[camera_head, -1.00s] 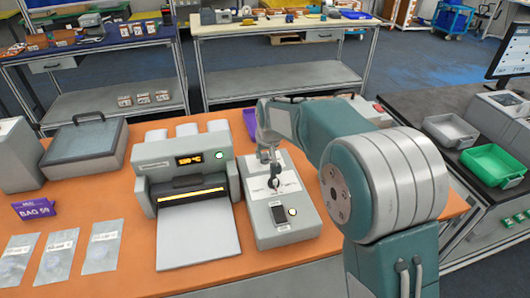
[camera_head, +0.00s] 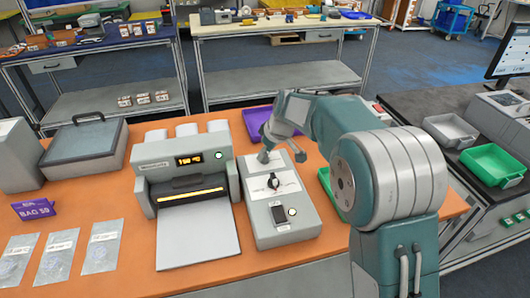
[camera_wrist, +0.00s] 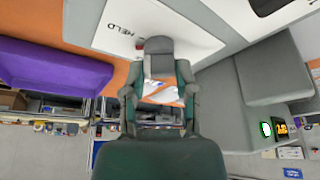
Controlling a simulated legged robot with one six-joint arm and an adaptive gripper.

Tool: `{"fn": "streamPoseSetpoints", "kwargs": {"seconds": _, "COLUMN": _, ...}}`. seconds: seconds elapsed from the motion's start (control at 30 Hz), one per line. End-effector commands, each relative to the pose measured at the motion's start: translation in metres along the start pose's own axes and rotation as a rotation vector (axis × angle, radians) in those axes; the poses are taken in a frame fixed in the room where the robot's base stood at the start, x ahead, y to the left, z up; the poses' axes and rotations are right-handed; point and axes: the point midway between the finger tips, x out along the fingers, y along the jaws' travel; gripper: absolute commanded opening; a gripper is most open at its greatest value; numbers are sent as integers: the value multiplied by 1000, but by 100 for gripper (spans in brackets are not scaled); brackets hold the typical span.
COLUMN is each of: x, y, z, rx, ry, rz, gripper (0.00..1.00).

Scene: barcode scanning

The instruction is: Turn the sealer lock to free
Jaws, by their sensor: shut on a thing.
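The sealer lock is a black knob (camera_head: 273,182) on a white plate (camera_head: 287,186) set in a grey box (camera_head: 285,229) on the orange table. The knob stands clear of my gripper in the head view. The word HELD is on the plate (camera_wrist: 110,30) in the wrist view, where the knob is not seen. My gripper (camera_head: 264,157) is low over the back end of the box, behind the knob.
The heat sealer (camera_head: 185,175) with a lit display stands left of the box. A purple tray (camera_head: 254,121) lies behind the box and a green tray (camera_head: 327,180) to its right, partly behind my arm. Clear bags (camera_head: 101,247) lie at the front left.

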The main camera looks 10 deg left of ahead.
Motion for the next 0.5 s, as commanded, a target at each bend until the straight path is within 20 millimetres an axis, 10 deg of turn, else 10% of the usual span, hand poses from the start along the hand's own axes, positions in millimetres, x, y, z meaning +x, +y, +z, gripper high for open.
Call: {"fn": "streamPoseSetpoints", "kwargs": {"seconds": 0.5, "x": 3, "y": 2, "z": 1, "rx": -450, "ry": -3, "rz": -189, "gripper": 0}}
